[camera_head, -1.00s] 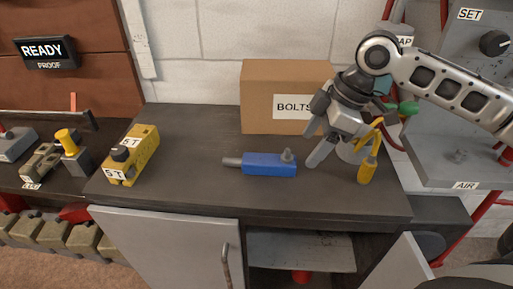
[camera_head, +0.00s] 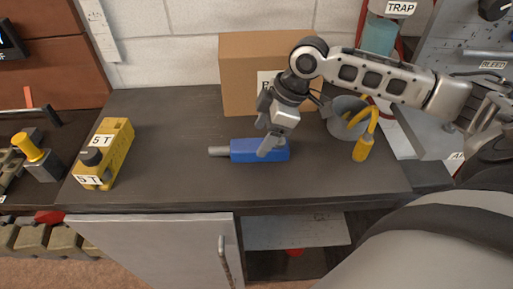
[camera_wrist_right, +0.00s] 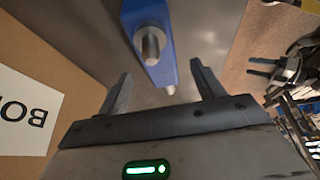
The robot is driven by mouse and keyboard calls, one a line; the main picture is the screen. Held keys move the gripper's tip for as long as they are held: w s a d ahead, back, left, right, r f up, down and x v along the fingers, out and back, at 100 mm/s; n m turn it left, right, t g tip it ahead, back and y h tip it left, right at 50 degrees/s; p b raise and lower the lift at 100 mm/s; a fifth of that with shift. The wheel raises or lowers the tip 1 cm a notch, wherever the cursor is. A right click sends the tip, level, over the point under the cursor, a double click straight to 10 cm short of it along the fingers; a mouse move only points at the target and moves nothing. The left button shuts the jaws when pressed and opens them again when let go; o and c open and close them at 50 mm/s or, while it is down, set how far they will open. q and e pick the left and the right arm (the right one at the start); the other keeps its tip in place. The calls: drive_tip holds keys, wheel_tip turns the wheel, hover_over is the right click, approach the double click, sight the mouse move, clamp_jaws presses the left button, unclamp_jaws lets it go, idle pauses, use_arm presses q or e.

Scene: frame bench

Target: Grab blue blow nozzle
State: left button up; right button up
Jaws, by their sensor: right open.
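The blue blow nozzle (camera_head: 255,151) lies on the dark bench top, its grey tip pointing left in the head view. My right gripper (camera_head: 266,139) is above the nozzle's right end and hides part of it. In the right wrist view the blue nozzle (camera_wrist_right: 160,55) shows ahead of the open right gripper (camera_wrist_right: 158,85), with a grey knob on its body. The nozzle's near end reaches toward the space between the fingers. I see no contact. My left gripper is not in view.
A cardboard box (camera_head: 240,75) stands right behind the nozzle. A yellow 5 T block (camera_head: 110,150) is at the left. A grey cup (camera_head: 344,115) and a yellow-handled tool (camera_head: 362,149) stand at the right. The bench top (camera_head: 165,120) between block and nozzle is clear.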

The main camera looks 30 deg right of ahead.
sight(254, 144)
drive_tip(key=x, duration=0.5)
drive_tip(key=shift+w+a, duration=0.1)
drive_tip(key=shift+a, duration=0.05)
drive_tip(key=shift+r, duration=0.1)
drive_tip(key=c, duration=1.3)
drive_tip(key=shift+r, duration=0.15)
